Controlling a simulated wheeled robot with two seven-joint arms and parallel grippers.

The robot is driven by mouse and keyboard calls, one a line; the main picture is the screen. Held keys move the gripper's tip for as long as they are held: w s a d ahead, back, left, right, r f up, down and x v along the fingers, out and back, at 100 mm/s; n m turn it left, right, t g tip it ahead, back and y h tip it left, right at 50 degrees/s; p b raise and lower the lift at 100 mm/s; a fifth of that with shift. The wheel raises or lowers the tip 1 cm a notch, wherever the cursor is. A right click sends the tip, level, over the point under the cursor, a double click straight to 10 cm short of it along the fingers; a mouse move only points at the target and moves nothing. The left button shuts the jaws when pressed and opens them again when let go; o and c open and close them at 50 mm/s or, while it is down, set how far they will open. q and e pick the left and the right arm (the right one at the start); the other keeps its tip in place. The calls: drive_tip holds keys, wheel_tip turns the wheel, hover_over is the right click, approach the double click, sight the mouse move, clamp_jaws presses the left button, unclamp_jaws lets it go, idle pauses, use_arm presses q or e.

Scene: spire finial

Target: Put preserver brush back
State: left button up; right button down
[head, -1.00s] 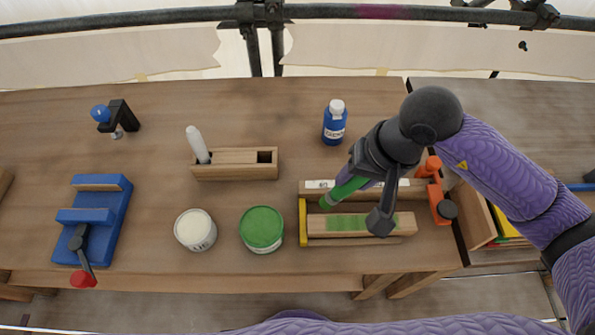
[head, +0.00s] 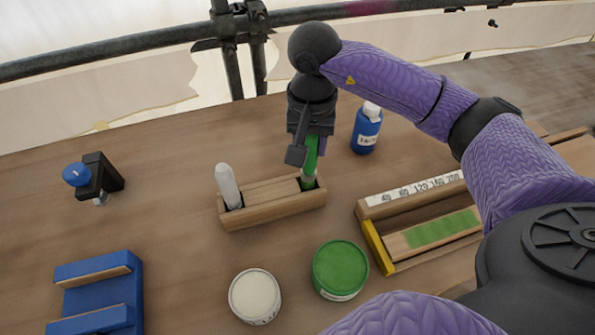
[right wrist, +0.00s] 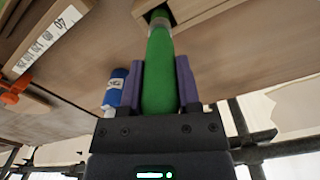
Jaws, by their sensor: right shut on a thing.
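The preserver brush (head: 310,160) has a green handle and is upright in my right gripper (head: 305,148), which is shut on it. Its lower end is at the dark right slot of the wooden brush holder (head: 270,208) and appears to be in the opening; how deep I cannot tell. In the right wrist view the green handle (right wrist: 160,75) runs between the purple fingers of my gripper (right wrist: 161,85) to the holder's slot (right wrist: 180,10). A white brush (head: 228,185) stands in the left slot. My left gripper is not in view.
A blue bottle (head: 367,128) stands right of the holder. A green-topped tin (head: 340,270) and a white-topped tin (head: 254,296) are in front. A wooden tray (head: 374,245) with a green-streaked board is at right. A blue jig (head: 95,285) and a black clamp (head: 98,178) are left.

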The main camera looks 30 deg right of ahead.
sight(309, 159)
wheel_tip(309, 159, down, 4)
drive_tip(key=shift+f+b, duration=0.25)
drive_tip(key=shift+b, duration=0.2)
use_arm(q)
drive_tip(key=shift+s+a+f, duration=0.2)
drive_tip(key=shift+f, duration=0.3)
use_arm(e)
drive_tip(key=shift+f, duration=0.15)
drive_tip(key=shift+c, duration=1.6)
unclamp_jaws()
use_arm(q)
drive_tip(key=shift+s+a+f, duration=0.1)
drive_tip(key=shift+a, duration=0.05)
use_arm(e)
drive_tip(key=shift+r, duration=0.45)
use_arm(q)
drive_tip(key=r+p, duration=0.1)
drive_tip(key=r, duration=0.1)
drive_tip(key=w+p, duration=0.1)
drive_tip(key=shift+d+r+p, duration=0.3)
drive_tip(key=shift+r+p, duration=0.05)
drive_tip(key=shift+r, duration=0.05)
use_arm(e)
wheel_tip(309, 159, up, 12)
drive_tip(key=shift+f, duration=0.25)
